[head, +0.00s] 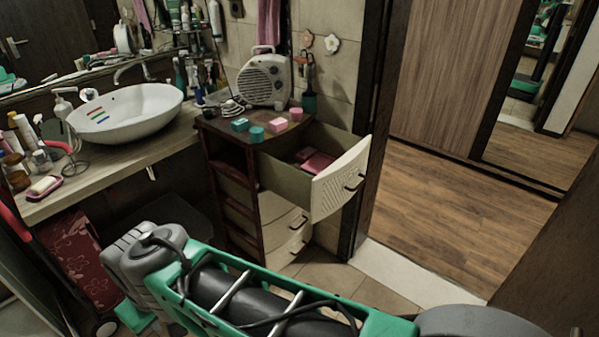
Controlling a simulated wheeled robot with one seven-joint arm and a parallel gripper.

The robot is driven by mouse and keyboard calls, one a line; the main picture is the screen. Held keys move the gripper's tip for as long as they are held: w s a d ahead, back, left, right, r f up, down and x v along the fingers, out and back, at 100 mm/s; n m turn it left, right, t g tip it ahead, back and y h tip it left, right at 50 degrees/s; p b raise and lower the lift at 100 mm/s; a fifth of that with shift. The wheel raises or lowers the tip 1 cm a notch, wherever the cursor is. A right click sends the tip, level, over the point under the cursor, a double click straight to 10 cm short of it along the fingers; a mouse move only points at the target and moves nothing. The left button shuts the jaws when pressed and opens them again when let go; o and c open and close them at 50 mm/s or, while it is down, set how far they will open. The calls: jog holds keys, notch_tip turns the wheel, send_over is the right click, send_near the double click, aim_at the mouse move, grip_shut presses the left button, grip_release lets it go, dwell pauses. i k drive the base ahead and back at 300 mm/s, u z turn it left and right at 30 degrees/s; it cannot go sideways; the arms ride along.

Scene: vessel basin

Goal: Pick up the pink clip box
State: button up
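Two small pink boxes stand on top of the dark red drawer cabinet (222,126). One pink box (278,125) is nearer the front edge, and another pink box (295,114) is behind it to the right. Either could be the pink clip box; they are too small to tell. Larger pink items (317,163) lie inside the cabinet's open top drawer (341,180). My green and grey arm crosses the bottom of the head view, well in front of the cabinet. My gripper's fingers do not show.
Two teal boxes (240,124) (257,134) stand left of the pink ones. A white fan heater (265,80) is behind them. The pulled-out drawer juts toward the doorway. A white basin (127,112) and bottles fill the left counter. Wooden floor (450,205) beyond the doorway is clear.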

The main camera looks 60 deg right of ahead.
aim_at(276, 125)
jog(key=u, duration=0.35)
jog(key=i, duration=0.7)
jog(key=z, duration=3.1)
